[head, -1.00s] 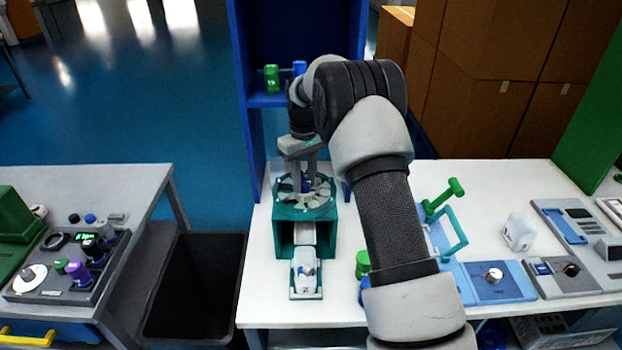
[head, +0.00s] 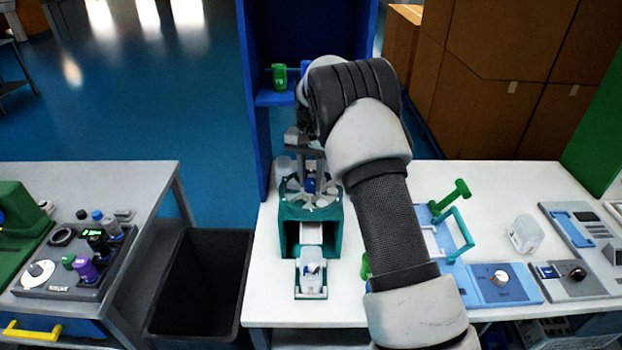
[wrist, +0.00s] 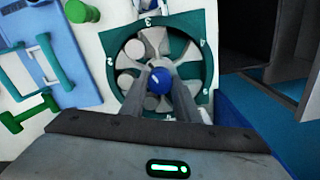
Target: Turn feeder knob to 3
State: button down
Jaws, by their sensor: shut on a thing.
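The feeder is a teal box (head: 289,238) with a round finned wheel (head: 293,197) on top, standing on the white table. A blue knob (wrist: 160,80) sits at the wheel's centre; it also shows in the head view (head: 311,184). My gripper (wrist: 163,84) points down over the wheel and is shut on the blue knob, one finger on each side. In the wrist view, white numerals mark the teal rim (wrist: 118,70), with a 3 near the top and a 4 at the upper right. Pale round pieces (wrist: 134,50) lie between the fins. The fingers hide part of the wheel.
A small tray with a white piece (head: 311,272) stands at the feeder's front. A blue panel with green handles (head: 450,225) lies to the right. A dark bin (head: 200,285) is left of the table, and a blue shelf (head: 262,130) rises behind.

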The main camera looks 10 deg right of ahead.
aim_at(311, 181)
jog(key=m, duration=0.4)
jog(key=shift+m, duration=0.4)
dwell(0.4)
jog(key=c, duration=1.4)
grip_release()
jog(key=shift+o, duration=0.2)
notch_tip(311, 181, up, 18)
jog(key=shift+f, duration=0.25)
